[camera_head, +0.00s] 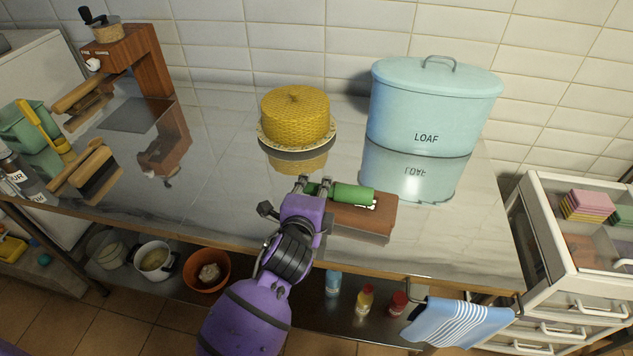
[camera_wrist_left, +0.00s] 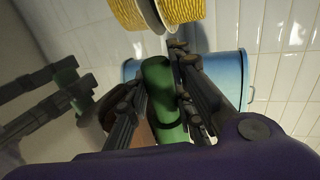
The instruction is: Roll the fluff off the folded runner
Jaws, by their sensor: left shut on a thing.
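The folded runner (camera_head: 352,219) is a flat reddish-brown block near the front of the shiny counter. A green roller (camera_head: 353,195) lies across its rear part, seemingly touching or just above it. Small white patches (camera_head: 373,205) show beside the roller's right end; I cannot tell whether they are fluff. My left gripper (camera_head: 314,188), on a purple arm, is at the runner's left end and shut on the roller. In the left wrist view the green roller (camera_wrist_left: 160,95) sits between the dark fingers. My right gripper is not in view.
A yellow woven-looking cake (camera_head: 295,114) on a stand is behind the gripper. A pale blue LOAF bin (camera_head: 425,115) stands behind the runner. Brushes and a wooden machine (camera_head: 130,60) are on the left. A striped towel (camera_head: 455,322) hangs at the front edge.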

